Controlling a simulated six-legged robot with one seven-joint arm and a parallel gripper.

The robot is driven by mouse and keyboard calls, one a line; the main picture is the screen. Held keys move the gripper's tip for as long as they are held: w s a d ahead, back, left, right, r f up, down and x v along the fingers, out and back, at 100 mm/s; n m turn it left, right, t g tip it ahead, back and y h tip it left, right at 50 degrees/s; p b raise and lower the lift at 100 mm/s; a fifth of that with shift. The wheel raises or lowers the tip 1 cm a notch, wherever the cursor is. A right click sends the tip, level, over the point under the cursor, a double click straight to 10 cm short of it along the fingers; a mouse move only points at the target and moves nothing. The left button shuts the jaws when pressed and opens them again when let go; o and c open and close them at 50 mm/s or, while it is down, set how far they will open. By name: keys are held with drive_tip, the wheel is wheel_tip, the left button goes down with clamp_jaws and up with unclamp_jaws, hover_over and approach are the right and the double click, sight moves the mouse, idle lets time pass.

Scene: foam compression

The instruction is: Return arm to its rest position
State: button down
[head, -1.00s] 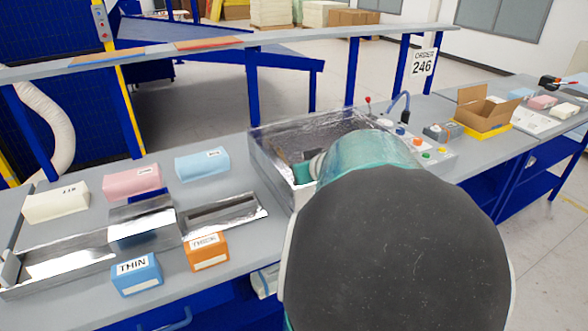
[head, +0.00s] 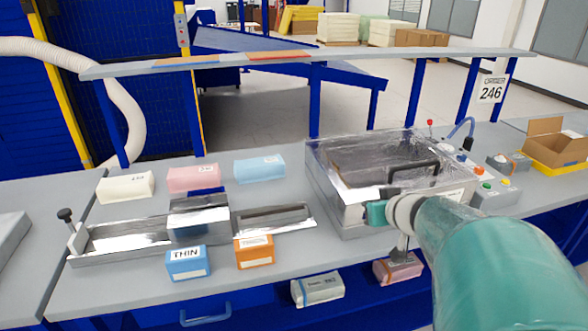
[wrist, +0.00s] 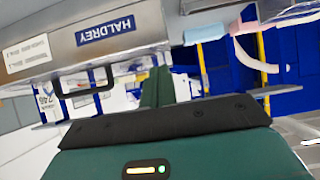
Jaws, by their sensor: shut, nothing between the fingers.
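My arm, teal with a pale ring, reaches in from the lower right of the head view. Its teal end (head: 376,213) is in front of the metal chamber, and the fingertips cannot be made out there. In the wrist view my gripper (wrist: 157,75) shows as dark green fingers beyond a black bar, shut and empty. The metal chamber (head: 350,212) has a dark handle and a clear-looking top. Its front, labelled HALDREY (wrist: 112,55), fills the upper left of the wrist view, close beside the fingers. Whether they touch cannot be told.
White (head: 125,187), pink (head: 194,178) and blue (head: 259,168) blocks stand at the back of the bench. Orange (head: 254,252) and blue THIN (head: 187,263) boxes stand by a metal tray (head: 125,238). A cardboard box (head: 556,140) is at right. Bare bench lies at front left.

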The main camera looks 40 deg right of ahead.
drive_tip(key=w+a+r+n+y, duration=0.1)
drive_tip(key=w+a+n+y, duration=0.2)
drive_tip(key=a, duration=0.7)
drive_tip(key=w+a+n+y, duration=0.1)
drive_tip(key=w+a+y, duration=0.3)
drive_tip(key=a, duration=0.5)
drive_tip(key=s+a+g+h, duration=0.1)
drive_tip(key=s+a+g, duration=0.1)
drive_tip(key=a, duration=0.7)
drive_tip(key=s+a+n+g, duration=0.1)
drive_tip(key=s+a+g, duration=0.1)
drive_tip(key=a, duration=0.7)
drive_tip(key=shift+s+a+f+g+h, duration=0.3)
drive_tip(key=shift+f+g+h, duration=0.1)
drive_tip(key=shift+d, duration=0.15)
